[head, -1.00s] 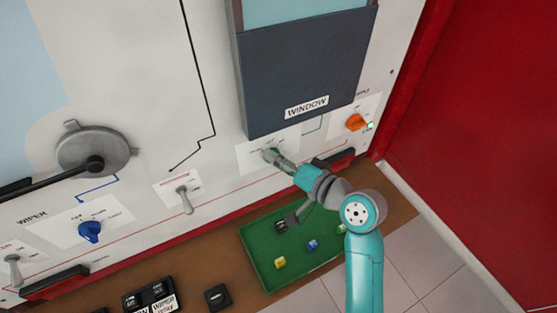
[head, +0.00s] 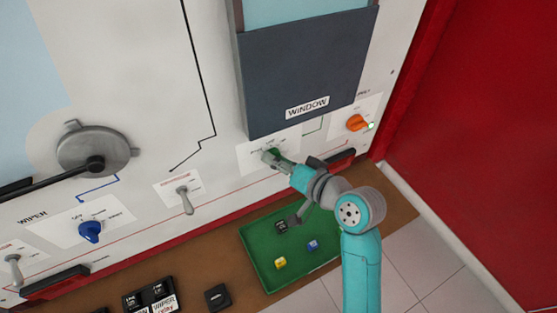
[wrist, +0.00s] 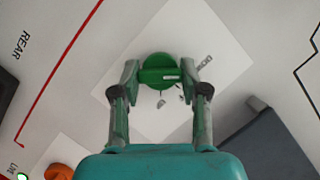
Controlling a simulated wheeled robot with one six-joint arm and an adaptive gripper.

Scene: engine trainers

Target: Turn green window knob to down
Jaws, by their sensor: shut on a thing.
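The green window knob (wrist: 158,70) sits on a white label plate (wrist: 215,35) on the panel, in the middle of the wrist view. My gripper (wrist: 160,77) has a finger on each side of the knob and is shut on its raised grip bar. In the head view my gripper (head: 276,158) meets the panel below the dark window panel (head: 300,70), and the knob (head: 273,151) is mostly hidden behind the fingers. The plate's lettering is partly covered and too small to read fully.
An orange knob (head: 356,123) is to the right, and a toggle switch (head: 185,200) and blue wiper knob (head: 90,232) are to the left. A green tray (head: 262,262) with small cubes lies on the ledge below. A red wall (head: 490,130) stands at the right.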

